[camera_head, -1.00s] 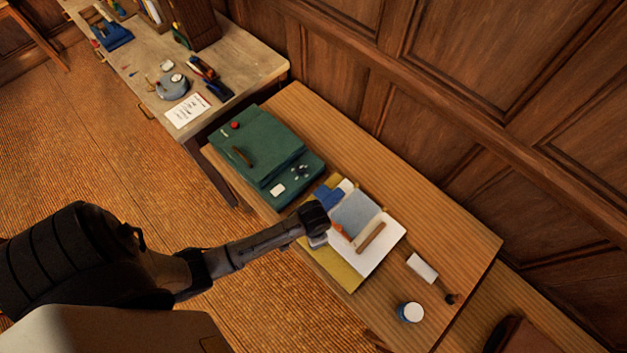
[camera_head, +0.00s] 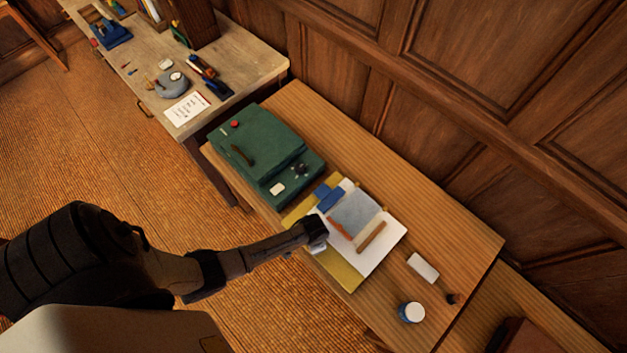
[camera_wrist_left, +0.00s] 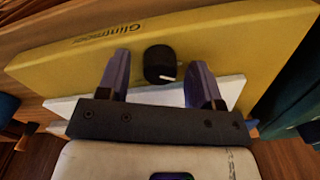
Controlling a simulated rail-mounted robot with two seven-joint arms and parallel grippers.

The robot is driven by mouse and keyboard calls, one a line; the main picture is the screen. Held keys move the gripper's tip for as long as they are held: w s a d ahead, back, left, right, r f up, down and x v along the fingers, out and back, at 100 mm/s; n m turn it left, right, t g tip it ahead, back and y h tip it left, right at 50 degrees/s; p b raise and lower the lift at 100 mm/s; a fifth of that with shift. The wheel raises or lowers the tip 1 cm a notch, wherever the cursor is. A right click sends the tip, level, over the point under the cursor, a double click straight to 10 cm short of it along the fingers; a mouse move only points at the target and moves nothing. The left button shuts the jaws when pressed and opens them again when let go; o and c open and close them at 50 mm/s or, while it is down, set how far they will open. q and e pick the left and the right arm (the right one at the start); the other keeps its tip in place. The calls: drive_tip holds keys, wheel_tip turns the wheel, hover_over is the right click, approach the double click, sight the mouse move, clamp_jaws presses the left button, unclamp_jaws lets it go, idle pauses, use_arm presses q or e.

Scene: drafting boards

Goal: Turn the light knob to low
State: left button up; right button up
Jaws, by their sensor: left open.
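The light knob (camera_wrist_left: 159,64) is a small black round knob with a white pointer mark on its lower right, on a yellow panel lettered "Glimmeor" (camera_wrist_left: 230,40) in the left wrist view. In the head view the yellow panel (camera_head: 345,277) lies on the wooden table, partly under white sheets; the knob is hidden there by my left gripper. My left gripper (camera_wrist_left: 161,62) is open, with one finger on each side of the knob and visible gaps between. In the head view my left gripper (camera_head: 317,234) is over the panel's near-left side. My right gripper is not in view.
A green case (camera_head: 262,148) stands left of the panel. White sheets with a grey pad (camera_head: 354,214) and a blue object (camera_head: 328,196) lie on the panel. A white block (camera_head: 422,268) and a round jar (camera_head: 411,312) stand to the right. The table's back is clear.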

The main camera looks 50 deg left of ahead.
use_arm(q)
drive_tip(key=shift+c, duration=0.9)
drive_tip(key=c, duration=0.7)
drive_tip(key=shift+c, duration=0.2)
